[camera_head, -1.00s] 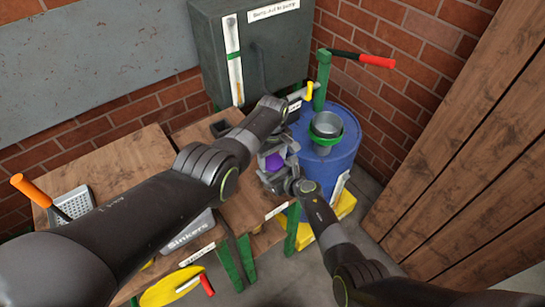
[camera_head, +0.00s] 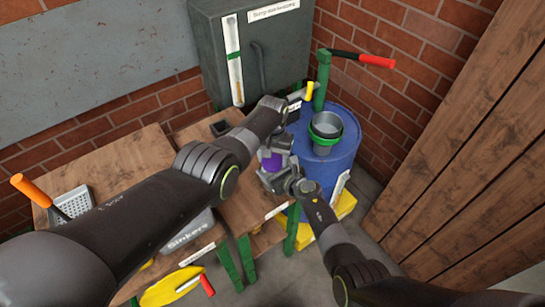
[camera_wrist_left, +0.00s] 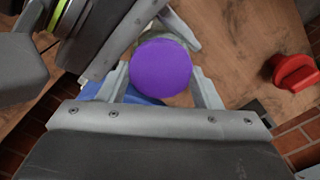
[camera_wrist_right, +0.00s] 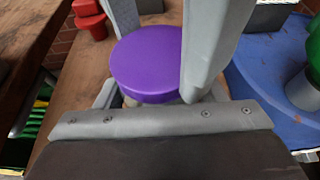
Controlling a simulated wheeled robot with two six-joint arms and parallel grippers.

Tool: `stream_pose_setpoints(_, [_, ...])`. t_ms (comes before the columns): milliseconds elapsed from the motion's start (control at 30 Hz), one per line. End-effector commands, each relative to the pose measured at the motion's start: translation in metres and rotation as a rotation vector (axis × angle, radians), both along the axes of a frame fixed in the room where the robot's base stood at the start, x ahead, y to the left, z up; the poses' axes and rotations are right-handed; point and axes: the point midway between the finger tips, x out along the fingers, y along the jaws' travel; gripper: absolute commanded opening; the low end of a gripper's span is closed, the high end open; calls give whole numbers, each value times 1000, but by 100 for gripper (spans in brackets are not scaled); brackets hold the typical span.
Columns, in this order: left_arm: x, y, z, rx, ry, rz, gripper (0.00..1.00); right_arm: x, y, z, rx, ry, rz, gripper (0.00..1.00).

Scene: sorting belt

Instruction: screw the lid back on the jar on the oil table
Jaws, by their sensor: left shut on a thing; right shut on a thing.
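The purple lid (camera_head: 269,160) sits between my two grippers near the front right of the wooden table. My left gripper (camera_wrist_left: 163,85) is shut on the lid (camera_wrist_left: 161,67) from above, with a finger on each side of it. The jar is mostly hidden under the lid; a pale bit of it (camera_wrist_left: 184,38) shows past the lid's edge in the left wrist view. My right gripper (camera_wrist_right: 160,95) is shut on the jar just below the lid (camera_wrist_right: 147,62). The lid looks level on or just over the jar; I cannot see whether the threads meet.
A blue drum (camera_head: 338,165) with a grey funnel (camera_head: 326,124) and a green hand pump (camera_head: 321,80) stands close to the right. A red object (camera_wrist_left: 293,72) lies on the table. A sinkers box (camera_head: 190,232) and grater (camera_head: 73,205) are to the left.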

Motion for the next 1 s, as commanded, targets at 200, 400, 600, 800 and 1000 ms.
stream_pose_setpoints(200, [0,2,-1,3,3,3,78,1,-1,1,-1,-2,-3,0])
stream_pose_setpoints(400, [-1,0,-1,0,3,2,80,1,0,1,0,-2,-1,0])
stream_pose_setpoints(600, [-2,-2,0,-3,4,1,80,1,1,2,2,-2,1,0])
stream_pose_setpoints(800, [-2,-4,2,-6,3,0,80,1,2,2,3,-3,3,0])
stream_pose_setpoints(1000, [-1,-5,20,-10,3,-2,80,0,2,0,2,1,2,0])
